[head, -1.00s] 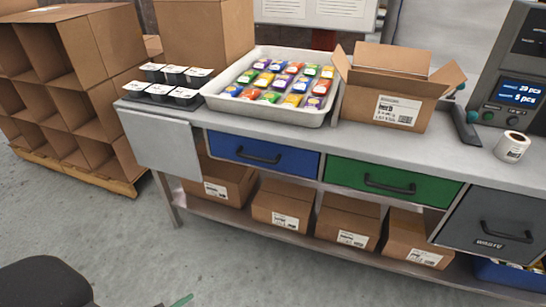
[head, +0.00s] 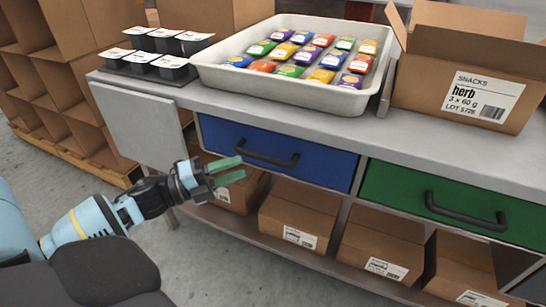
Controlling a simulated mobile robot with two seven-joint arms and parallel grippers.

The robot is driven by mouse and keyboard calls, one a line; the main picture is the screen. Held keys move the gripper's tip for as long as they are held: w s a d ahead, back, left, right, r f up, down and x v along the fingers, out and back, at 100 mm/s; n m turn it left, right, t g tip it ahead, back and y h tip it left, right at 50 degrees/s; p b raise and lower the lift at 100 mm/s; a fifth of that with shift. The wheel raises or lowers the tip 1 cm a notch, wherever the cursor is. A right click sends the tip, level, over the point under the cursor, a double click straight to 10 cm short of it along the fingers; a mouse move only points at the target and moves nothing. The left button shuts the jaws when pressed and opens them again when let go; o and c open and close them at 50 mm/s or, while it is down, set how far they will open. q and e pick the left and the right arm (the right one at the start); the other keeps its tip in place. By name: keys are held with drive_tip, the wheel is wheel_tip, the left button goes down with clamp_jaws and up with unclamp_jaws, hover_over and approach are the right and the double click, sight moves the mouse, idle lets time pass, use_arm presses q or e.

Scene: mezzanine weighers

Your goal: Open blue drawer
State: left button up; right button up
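The blue drawer (head: 310,147) is shut in the bench front, between a plain grey panel on its left and a green drawer on its right. Its black bar handle (head: 267,155) runs across the front. My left gripper (head: 236,170) is just below and left of the handle, in front of the bench. Its two green fingers are apart with nothing between them, and they point right toward the handle. Whether a fingertip touches the handle I cannot tell. My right gripper is not in view.
The green drawer (head: 440,204) is shut. A white tray (head: 290,100) of colourful packs, a black tray of cups (head: 150,68) and an open carton (head: 455,75) stand on the bench. Closed boxes (head: 297,220) fill the lower shelf. Floor is free in front.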

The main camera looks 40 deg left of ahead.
sight(263, 156)
use_arm(q)
drive_tip(key=shift+b+x, duration=0.35)
drive_tip(key=shift+x, duration=3.55)
drive_tip(key=shift+r, duration=0.1)
clamp_jaws()
